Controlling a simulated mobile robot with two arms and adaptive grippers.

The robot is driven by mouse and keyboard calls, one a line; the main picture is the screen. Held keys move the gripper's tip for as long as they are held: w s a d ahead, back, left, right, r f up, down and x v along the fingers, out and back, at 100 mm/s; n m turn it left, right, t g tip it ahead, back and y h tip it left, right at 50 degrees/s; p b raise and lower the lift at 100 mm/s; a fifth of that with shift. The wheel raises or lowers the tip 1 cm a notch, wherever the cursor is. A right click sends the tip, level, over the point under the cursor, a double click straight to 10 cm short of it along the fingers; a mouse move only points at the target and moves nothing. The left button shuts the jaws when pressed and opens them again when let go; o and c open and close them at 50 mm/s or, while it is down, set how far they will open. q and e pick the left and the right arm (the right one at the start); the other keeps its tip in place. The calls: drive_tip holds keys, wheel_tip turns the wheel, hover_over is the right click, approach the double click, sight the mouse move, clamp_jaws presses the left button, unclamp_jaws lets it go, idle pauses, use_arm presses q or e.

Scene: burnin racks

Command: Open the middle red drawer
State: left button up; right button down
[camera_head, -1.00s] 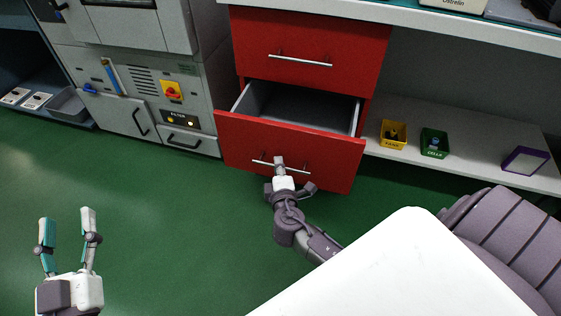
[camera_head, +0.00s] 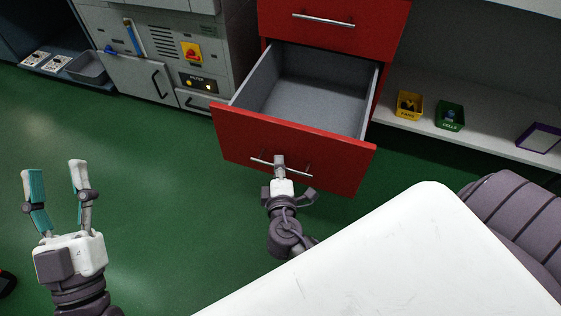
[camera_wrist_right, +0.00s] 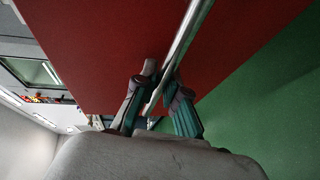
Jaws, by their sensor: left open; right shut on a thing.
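The red drawer (camera_head: 225,133) stands pulled well out of the red cabinet in the head view, and its grey inside (camera_head: 318,85) looks empty. Its silver bar handle (camera_head: 300,172) runs across the front. My right gripper (camera_head: 279,163) is shut on this handle near its middle. In the right wrist view its fingers (camera_wrist_right: 155,100) close around the handle bar (camera_wrist_right: 188,32) against the red front. My left gripper (camera_head: 54,180) is open and empty above the green floor at the left.
Another red drawer (camera_head: 345,36) above is shut. A grey machine cabinet (camera_head: 135,80) stands to the left. A shelf at right holds a yellow bin (camera_head: 409,106), a green bin (camera_head: 450,116) and a purple-edged bin (camera_head: 540,137). Green floor is clear in front.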

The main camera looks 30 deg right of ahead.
drive_tip(key=c, duration=1.2)
unclamp_jaws()
drive_tip(key=v, duration=1.2)
